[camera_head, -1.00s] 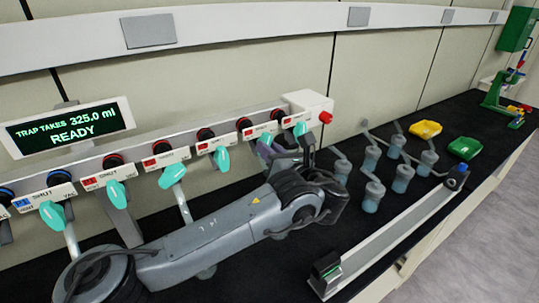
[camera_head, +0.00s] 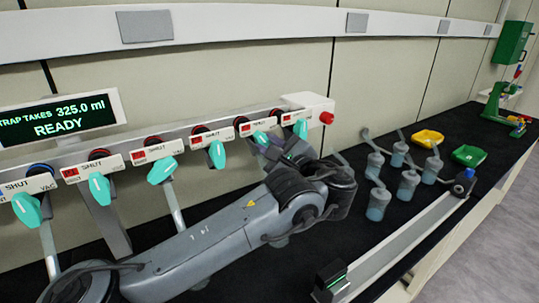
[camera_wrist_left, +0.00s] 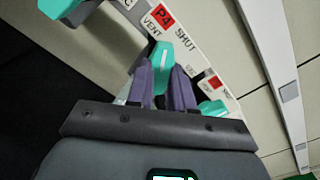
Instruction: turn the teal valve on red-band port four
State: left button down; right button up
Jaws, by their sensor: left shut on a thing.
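The port four teal valve (camera_head: 261,137) is on the manifold, second from the right end in the head view and partly hidden by my gripper. In the left wrist view this teal valve (camera_wrist_left: 160,50) hangs beside the red P4 label (camera_wrist_left: 161,15), with SHUT and VENT printed near it. My left gripper (camera_head: 269,146) is at that valve. In the wrist view its purple fingers (camera_wrist_left: 161,70) are shut on the handle, one on each side. My right gripper is not in view.
Other teal valves stand close by, at port three (camera_head: 217,153) and the right end (camera_head: 300,128). A display (camera_head: 60,120) reads READY. Several capped flasks (camera_head: 409,182), a yellow tray (camera_head: 428,138) and a green tray (camera_head: 468,155) stand to the right. A long rail (camera_head: 400,240) lies in front.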

pick_arm(q)
jog(key=n+b, duration=0.2)
jog(key=n, duration=0.1)
jog(key=shift+r+n+b, duration=0.1)
jog(key=shift+n+b, duration=0.35)
jog(key=shift+n, duration=0.25)
jog(key=c, duration=1)
grip_release()
jog(key=shift+d, duration=0.1)
